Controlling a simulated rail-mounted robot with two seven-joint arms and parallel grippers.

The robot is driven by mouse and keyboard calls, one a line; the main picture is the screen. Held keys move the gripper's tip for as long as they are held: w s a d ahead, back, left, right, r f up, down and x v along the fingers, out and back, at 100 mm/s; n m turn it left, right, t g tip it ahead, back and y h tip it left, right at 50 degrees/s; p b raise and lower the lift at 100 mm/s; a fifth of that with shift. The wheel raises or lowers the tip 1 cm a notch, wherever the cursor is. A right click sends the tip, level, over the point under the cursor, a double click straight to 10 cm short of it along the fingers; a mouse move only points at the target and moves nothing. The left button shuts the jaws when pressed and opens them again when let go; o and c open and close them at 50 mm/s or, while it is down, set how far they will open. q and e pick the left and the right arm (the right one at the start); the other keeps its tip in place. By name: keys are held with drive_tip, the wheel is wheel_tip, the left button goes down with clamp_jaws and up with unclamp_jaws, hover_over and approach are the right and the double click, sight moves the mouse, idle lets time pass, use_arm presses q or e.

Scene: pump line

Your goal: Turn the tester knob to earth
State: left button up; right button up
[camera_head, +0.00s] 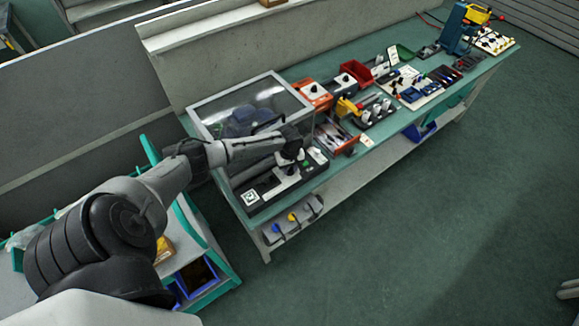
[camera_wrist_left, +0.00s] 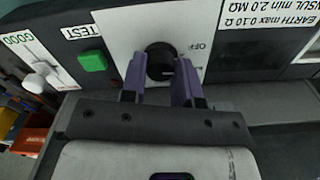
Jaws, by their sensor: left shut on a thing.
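The tester (camera_head: 262,190) is a dark panel at the near left end of the bench. In the left wrist view its black round knob (camera_wrist_left: 161,60) sits on a white plate with an upside-down OFF mark beside it. My left gripper (camera_wrist_left: 160,78) is shut on the knob, one purple finger on each side. In the head view the gripper (camera_head: 290,160) is over the panel and hides the knob. The knob's pointer direction cannot be told. A green TEST button (camera_wrist_left: 92,61) is left of the knob. An EARTH and INSUL limits label (camera_wrist_left: 265,15) is at the upper right.
A clear-sided enclosure (camera_head: 245,100) stands behind the tester, close to my left arm. Orange and red boxes (camera_head: 314,95) and other tools line the bench to the right. A white-knobbed lever (camera_wrist_left: 40,70) is near the GOOD label. The floor in front is clear.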

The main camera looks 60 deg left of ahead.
use_arm(q)
drive_tip(key=m+p, duration=0.2)
drive_tip(key=m, duration=0.1)
drive_tip(key=shift+r, duration=0.15)
drive_tip(key=m+p, duration=0.2)
drive_tip(key=m, duration=0.1)
drive_tip(key=shift+m, duration=0.7)
drive_tip(key=o, duration=0.9)
drive_tip(key=shift+w, duration=0.1)
wheel_tip(320, 180, up, 14)
drive_tip(key=shift+f+p, duration=0.2)
drive_tip(key=shift+p, duration=0.6)
